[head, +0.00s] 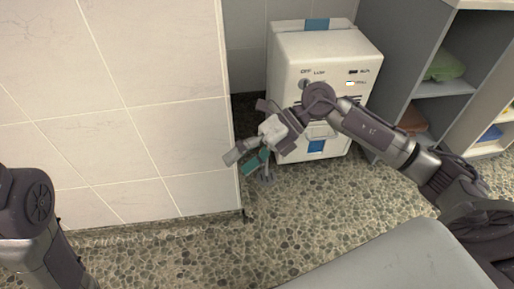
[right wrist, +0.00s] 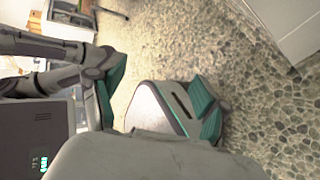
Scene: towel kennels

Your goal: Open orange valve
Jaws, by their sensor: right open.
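No orange valve shows in either view. My right gripper (head: 246,161) is open and empty in the head view, in front of the lower left of a white cabinet-like machine (head: 327,50) and close to the edge of the tiled wall. My right arm crosses the front of the machine and hides part of its panel. In the right wrist view the teal finger pads of the right gripper (right wrist: 158,92) stand apart, with nothing gripped between them. Part of my left arm shows at the lower left of the head view, but its gripper is out of view.
A tiled wall (head: 150,95) fills the left of the head view and ends beside the machine. Grey shelving (head: 446,88) stands at the right, holding a folded green cloth (head: 444,65) and other items.

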